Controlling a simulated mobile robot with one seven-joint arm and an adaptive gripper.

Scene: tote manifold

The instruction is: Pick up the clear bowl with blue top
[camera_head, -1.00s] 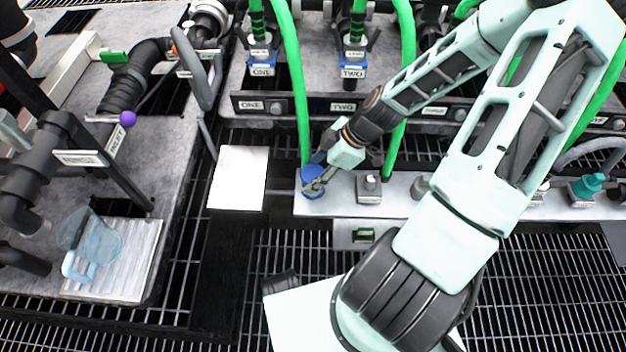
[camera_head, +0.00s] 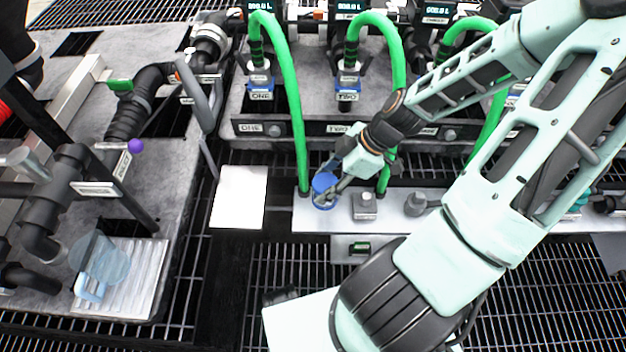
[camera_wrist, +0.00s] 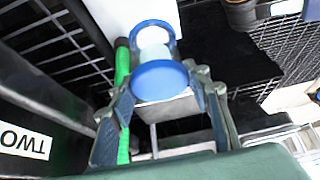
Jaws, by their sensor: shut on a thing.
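The clear bowl with blue top (camera_head: 325,182) is at my gripper, near the left end of the pale shelf plate. It shows as a blue disc beside a blue ring around a pale, clear part. In the wrist view the blue disc (camera_wrist: 160,81) sits between the two fingers, with the blue ring beyond it. My gripper (camera_wrist: 168,100) is shut on it. In the head view my gripper (camera_head: 338,192) partly covers it. I cannot tell whether its underside is clear of the plate.
A translucent jug (camera_head: 105,265) with a pale blue handle stands on a ribbed tray (camera_head: 145,280) at left. A white sheet (camera_head: 239,197) lies left of the plate (camera_head: 385,218). A grey block (camera_head: 364,205) stands close right of my gripper. Green hoses (camera_head: 296,110) hang behind.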

